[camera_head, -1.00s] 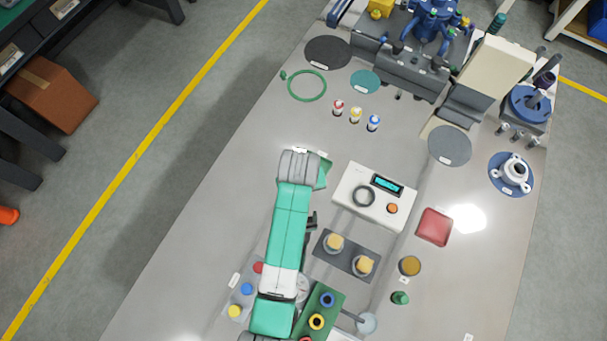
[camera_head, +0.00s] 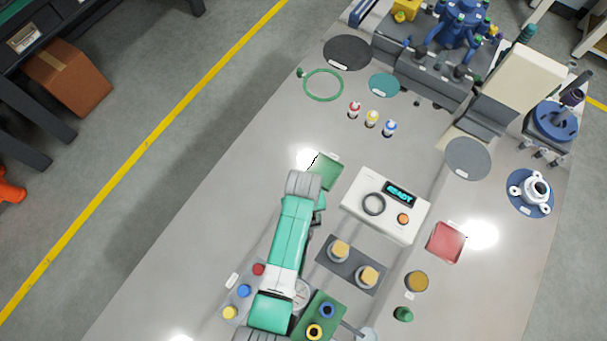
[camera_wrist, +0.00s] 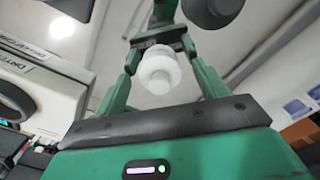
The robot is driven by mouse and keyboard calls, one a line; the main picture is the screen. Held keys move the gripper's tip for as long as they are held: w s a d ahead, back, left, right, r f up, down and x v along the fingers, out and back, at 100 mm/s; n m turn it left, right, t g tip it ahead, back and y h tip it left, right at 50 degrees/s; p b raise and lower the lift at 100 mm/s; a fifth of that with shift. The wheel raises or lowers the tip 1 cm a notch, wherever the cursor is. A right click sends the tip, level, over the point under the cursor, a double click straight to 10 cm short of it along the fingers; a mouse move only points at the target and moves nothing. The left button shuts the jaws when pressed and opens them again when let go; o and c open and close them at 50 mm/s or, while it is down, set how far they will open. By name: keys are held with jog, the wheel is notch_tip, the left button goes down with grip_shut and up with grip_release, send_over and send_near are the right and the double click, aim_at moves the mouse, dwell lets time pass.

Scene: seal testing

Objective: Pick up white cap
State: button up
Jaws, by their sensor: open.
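A white, rounded, stepped piece, which looks like the white cap (camera_wrist: 158,72), shows in the wrist view between the two green fingers of my gripper (camera_wrist: 160,56). My gripper is open, with the fingers on either side of the cap. I cannot tell whether either finger touches it. In the head view my arm covers the cap and most of the gripper.
A white tester box (camera_head: 385,205) with a lit display stands right of my arm. A dark block with two tan-topped pieces (camera_head: 340,250) is below it. A green square pad (camera_head: 325,172) lies beyond the arm's bend. Three small bottles (camera_head: 371,119) stand farther back.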

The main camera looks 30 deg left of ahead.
jog(key=shift+c, duration=0.4)
jog(key=c, duration=0.9)
jog(key=shift+c, duration=0.2)
